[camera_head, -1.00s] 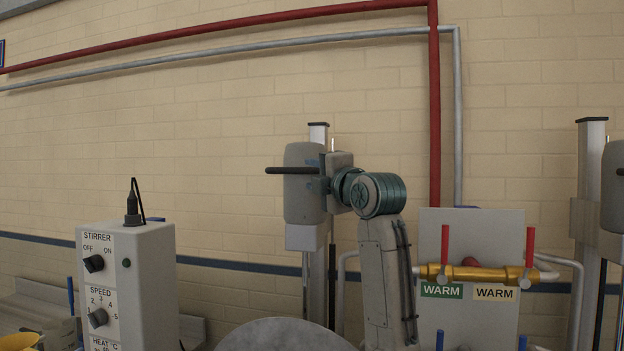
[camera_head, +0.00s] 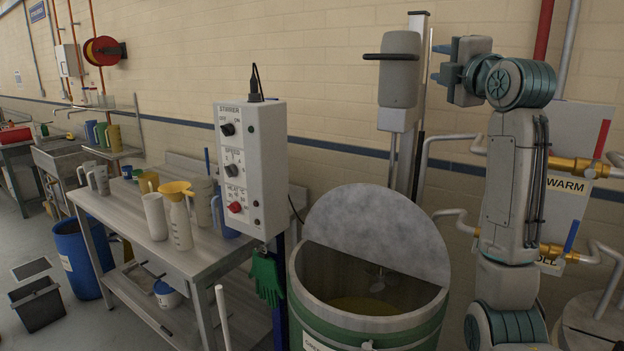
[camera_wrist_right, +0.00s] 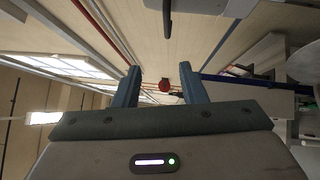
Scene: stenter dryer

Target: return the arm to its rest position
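My right arm (camera_head: 515,190) is raised on the right of the head view, its forearm upright and its wrist bent to the left. My right gripper (camera_head: 441,62) points left at the top of the arm, just right of the grey stirrer head (camera_head: 399,82) and its dark bar handle (camera_head: 390,57) in the picture. In the right wrist view the two fingers (camera_wrist_right: 160,88) stand wide apart with nothing between them. My left gripper is out of view.
A lidded green-banded drum (camera_head: 370,330) stands below the stirrer. A control box (camera_head: 250,165) and a bench with jugs (camera_head: 180,255) are to the left. Yellow valve pipes (camera_head: 575,167) run behind my right arm.

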